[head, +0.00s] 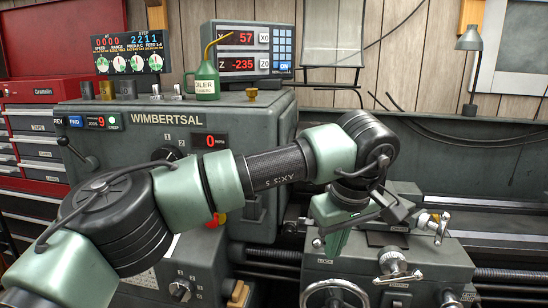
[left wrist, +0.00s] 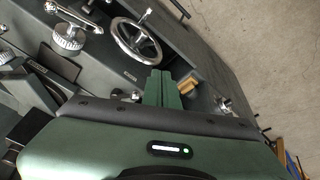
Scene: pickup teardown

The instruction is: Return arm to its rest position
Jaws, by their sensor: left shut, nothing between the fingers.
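My left arm comes in from the left in the head view and stretches across the front of the grey-green lathe (head: 225,118). My left gripper (head: 333,246) hangs below the wrist at its end, fingers pointing down, over the lathe carriage (head: 425,262). In the left wrist view, its green fingers (left wrist: 161,88) are together with nothing between them. The lathe handwheel (left wrist: 136,40) shows beyond them. I cannot tell the exact gap between the fingertips and the carriage. My right gripper is not in view.
A green oil can (head: 204,82) and a digital readout (head: 254,52) stand on the headstock. A red tool chest (head: 45,92) is at the left, and a grey lamp (head: 469,42) is at the back right. Open concrete floor (left wrist: 265,50) shows in the left wrist view.

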